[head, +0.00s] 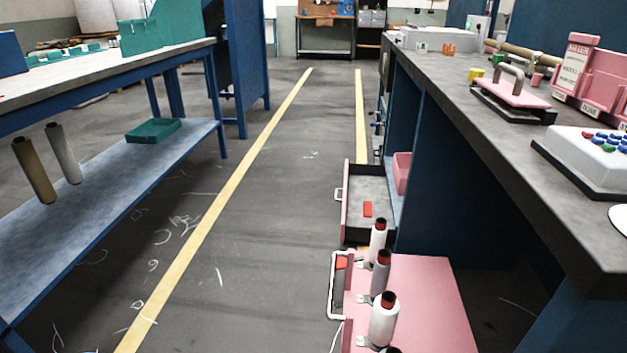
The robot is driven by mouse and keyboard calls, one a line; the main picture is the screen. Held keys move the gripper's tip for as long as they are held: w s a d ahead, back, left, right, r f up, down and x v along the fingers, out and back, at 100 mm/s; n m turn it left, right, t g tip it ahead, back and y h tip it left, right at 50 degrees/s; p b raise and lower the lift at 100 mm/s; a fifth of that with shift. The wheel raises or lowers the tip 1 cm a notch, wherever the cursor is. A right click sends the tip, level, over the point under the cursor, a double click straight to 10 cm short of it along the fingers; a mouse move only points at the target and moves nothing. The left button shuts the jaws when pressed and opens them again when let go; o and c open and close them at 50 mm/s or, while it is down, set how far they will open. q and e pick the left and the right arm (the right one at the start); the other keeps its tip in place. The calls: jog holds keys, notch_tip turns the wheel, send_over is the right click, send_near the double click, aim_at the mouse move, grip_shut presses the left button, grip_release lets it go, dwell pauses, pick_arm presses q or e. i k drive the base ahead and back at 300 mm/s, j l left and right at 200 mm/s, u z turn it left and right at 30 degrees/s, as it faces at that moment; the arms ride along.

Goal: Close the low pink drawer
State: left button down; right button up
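A drawer with a pink front (345,214) stands pulled open from the low part of the right-hand bench. Its pale handle (338,195) faces left, its walls are dark, and a red piece (367,209) lies on its grey floor. Nearer, a low pink unit (435,300) has a white bar handle (331,290) on its left side. A narrow dark gap with something red (341,263) shows beside that handle; I cannot tell if this is a second open drawer. Neither gripper is in view.
The grey right bench (450,95) carries a pink press (510,97) and a white button box (588,155). A blue shelf (105,185) stands left. The floor aisle (255,230) between is clear.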

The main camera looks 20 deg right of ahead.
aim_at(362, 182)
jog(key=i+z, duration=0.1)
jog(key=z, duration=0.25)
jog(key=i+j+z, duration=0.1)
jog(key=z, duration=0.25)
jog(key=j+z, duration=0.1)
jog(key=z, duration=0.2)
jog(key=i, duration=0.05)
